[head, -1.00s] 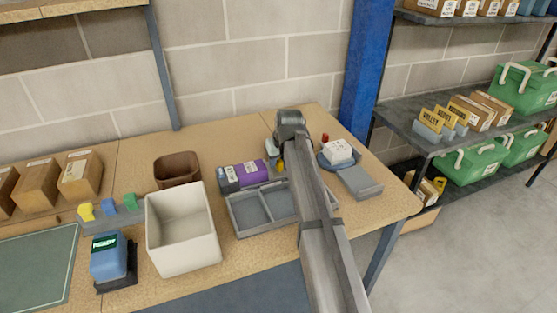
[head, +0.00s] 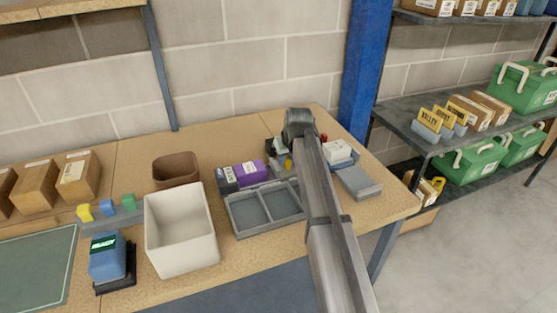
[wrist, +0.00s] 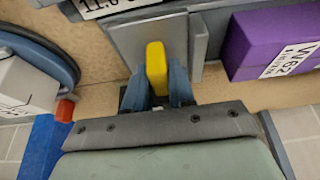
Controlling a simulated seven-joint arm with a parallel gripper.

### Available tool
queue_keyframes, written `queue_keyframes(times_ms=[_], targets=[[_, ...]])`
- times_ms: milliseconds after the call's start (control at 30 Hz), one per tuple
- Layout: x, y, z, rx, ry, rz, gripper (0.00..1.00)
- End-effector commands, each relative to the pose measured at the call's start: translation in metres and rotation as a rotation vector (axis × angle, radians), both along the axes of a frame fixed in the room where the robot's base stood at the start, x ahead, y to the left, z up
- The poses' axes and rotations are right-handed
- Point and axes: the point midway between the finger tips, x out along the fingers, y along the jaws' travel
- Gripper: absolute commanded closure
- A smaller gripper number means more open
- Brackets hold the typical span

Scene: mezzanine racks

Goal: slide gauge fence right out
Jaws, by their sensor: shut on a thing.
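In the wrist view a yellow tab (wrist: 156,67) stands on an upright grey plate that looks like the gauge fence (wrist: 130,42). My gripper (wrist: 158,93) is shut on the yellow tab with its two blue-grey fingers. Part of a label strip reading about "11.0" (wrist: 108,6) lies beyond the plate at the top edge. In the head view only a little of the yellow tab (head: 288,164) shows beside my arm, which hides most of the gauge and fence.
A purple box (head: 250,173) and a grey two-part tray (head: 235,218) lie left of my arm. A white block (head: 338,151) on a round blue dish and a grey block (head: 358,182) stand to the right. A red knob (wrist: 65,110) shows in the wrist view.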

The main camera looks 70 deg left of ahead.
Motion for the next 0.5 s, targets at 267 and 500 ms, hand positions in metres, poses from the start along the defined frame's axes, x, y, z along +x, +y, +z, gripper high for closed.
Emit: queue_keyframes(times_ms=[267, 500], targets=[[0.0106, 0.0004, 0.0005, 0.001, -0.004, -0.002, 1.00], [0.0109, 0.0003, 0.0006, 0.001, -0.005, -0.002, 0.59]])
